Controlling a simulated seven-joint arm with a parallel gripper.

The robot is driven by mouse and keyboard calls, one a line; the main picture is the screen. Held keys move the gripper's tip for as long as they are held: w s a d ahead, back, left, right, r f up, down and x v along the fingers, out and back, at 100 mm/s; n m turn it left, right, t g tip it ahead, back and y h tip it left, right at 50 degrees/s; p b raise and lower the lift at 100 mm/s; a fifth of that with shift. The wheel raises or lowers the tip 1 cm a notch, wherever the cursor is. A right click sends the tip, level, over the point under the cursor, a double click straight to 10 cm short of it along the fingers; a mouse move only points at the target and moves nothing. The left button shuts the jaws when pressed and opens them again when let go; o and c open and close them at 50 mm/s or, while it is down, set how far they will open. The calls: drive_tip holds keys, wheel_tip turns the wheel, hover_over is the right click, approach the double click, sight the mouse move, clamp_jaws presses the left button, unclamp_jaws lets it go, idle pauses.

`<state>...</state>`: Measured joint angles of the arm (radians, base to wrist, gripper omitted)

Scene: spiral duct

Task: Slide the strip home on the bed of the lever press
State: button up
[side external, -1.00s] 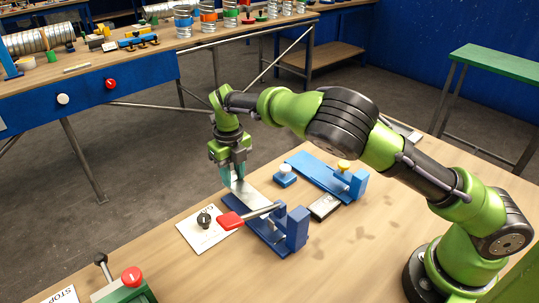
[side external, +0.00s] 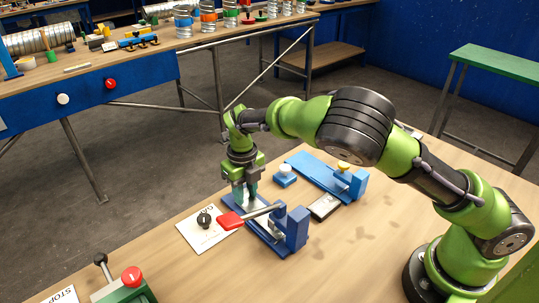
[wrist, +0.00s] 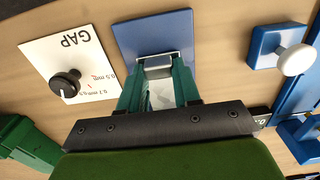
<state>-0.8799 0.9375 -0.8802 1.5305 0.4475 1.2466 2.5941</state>
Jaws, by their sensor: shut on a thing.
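The blue lever press (side external: 298,229) stands on the table, its lever with a red handle (side external: 231,221) reaching left across the bed. My gripper (side external: 246,203) points down over the bed, left of the press post. It is shut on the silver strip (wrist: 157,68), whose end shows between the fingertips (wrist: 157,75) in the wrist view. The blue bed (wrist: 150,30) lies bare beyond that end.
A white GAP card (side external: 205,235) with a black knob (side external: 204,219) lies left of the press. A green box with a red button (side external: 132,277) is front left.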

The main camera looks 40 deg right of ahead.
drive_tip(key=shift+s+f, duration=0.15)
drive_tip(key=shift+s, duration=0.4)
idle(0.5)
drive_tip(key=o, duration=1.6)
drive_tip(key=shift+o, duration=0.2)
drive_tip(key=shift+r, duration=3.5)
